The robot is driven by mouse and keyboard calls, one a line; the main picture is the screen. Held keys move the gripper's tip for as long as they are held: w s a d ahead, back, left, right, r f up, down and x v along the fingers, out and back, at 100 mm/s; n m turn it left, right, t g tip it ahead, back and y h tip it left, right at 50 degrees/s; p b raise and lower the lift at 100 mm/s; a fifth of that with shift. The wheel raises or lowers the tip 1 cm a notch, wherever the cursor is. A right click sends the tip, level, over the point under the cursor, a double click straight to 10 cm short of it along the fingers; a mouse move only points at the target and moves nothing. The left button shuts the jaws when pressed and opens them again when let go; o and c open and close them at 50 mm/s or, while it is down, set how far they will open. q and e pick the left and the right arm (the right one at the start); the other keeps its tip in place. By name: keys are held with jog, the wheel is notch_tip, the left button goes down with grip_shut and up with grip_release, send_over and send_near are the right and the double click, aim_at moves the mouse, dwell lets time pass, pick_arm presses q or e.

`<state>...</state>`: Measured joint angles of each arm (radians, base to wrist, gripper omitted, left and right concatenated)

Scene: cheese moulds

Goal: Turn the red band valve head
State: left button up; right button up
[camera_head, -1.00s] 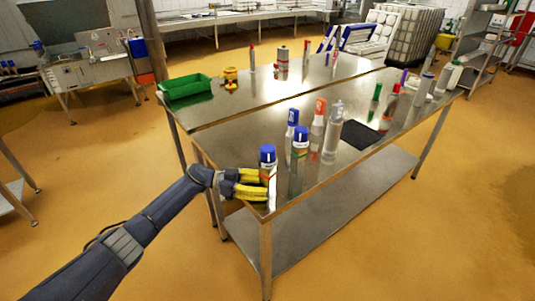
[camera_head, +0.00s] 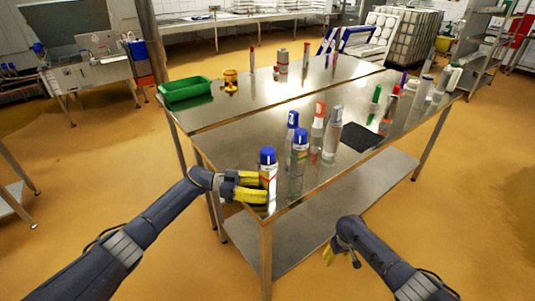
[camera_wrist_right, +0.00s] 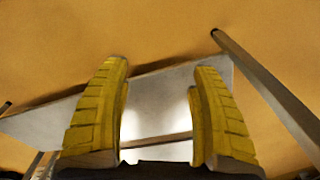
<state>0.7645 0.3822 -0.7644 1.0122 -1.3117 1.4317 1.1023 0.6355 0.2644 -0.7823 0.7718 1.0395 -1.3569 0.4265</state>
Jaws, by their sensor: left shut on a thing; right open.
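My left gripper (camera_head: 256,187) is shut on a blue-capped bottle (camera_head: 268,167) at the near left corner of the steel table (camera_head: 375,165). The bottle stands upright; the yellow fingers hide part of its lower body, and I cannot tell a red band on it clearly. A second blue-capped bottle (camera_head: 299,152) stands just right of it. A third blue-topped one (camera_head: 291,122) and a red-topped one (camera_head: 318,115) stand behind. My right gripper (camera_head: 338,254) is low in front of the table; in the right wrist view it is open and empty (camera_wrist_right: 163,75).
More bottles stand at the table's right end. A lower shelf (camera_head: 345,188) lies under the near table.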

jog(key=w+d+r+h, duration=0.1)
jog(key=w+r, duration=0.3)
jog(key=r, duration=0.7)
jog(key=w+d+r+n, duration=0.15)
jog(key=w+r, duration=0.35)
jog(key=r, duration=0.6)
jog(key=w+d+r+h, duration=0.15)
jog(key=w+r, duration=0.25)
jog(key=r, duration=0.6)
jog(key=w+a+r+m+y, duration=0.3)
jog(key=w+a+r+m, duration=0.15)
jog(key=a+r, duration=0.4)
notch_tip(320, 180, up, 21)
jog(key=n, duration=1.3)
send_over(268, 150)
jog(key=shift+a+f+g+h, duration=0.1)
jog(key=shift+f+g+h, duration=0.1)
jog(key=shift+g+h, duration=0.15)
notch_tip(268, 150, down, 11)
jog(key=shift+w, duration=0.1)
